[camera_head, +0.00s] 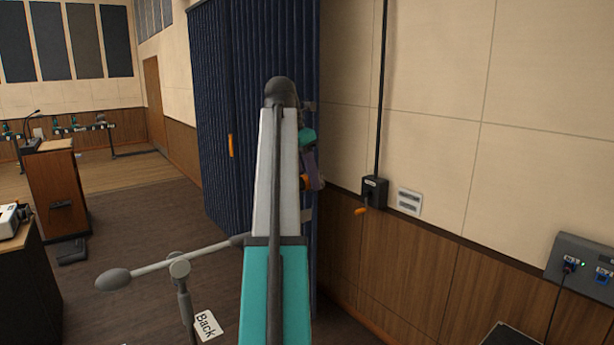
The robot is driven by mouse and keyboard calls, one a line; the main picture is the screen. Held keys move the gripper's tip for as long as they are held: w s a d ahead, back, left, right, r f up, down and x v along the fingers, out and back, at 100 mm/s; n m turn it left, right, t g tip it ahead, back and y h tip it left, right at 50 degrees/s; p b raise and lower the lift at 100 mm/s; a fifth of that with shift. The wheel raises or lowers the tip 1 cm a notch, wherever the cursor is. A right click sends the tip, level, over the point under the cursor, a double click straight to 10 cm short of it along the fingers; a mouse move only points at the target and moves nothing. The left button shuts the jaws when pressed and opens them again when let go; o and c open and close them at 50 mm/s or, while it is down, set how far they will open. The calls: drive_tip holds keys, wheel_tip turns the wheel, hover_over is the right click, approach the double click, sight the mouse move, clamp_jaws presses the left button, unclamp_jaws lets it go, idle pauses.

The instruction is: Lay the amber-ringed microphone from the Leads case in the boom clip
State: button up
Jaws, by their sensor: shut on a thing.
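My arm rises through the middle of the view and hides most of what is at its end. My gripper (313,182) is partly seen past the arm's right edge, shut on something. The boom clip and the Leads case cannot be made out.
A "Back" label (206,325) is beside the stand's pole. A dark blue folding curtain (220,120) stands behind my arm. A wooden lectern (58,195) is at left. A wall box (374,190) and socket panel (585,262) are on the right wall. Floor between lectern and stand is clear.

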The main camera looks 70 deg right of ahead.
wheel_tip(320, 180, down, 7)
drive_tip(key=b, duration=0.3)
idle(0.6)
drive_tip(key=o, duration=1.3)
drive_tip(key=shift+o, duration=0.2)
drive_tip(key=shift+w+r, duration=0.1)
drive_tip(key=shift+r, duration=0.05)
drive_tip(key=v, duration=0.6)
drive_tip(key=p+v, duration=0.7)
drive_tip(key=p, duration=0.1)
drive_tip(key=shift+r, duration=0.25)
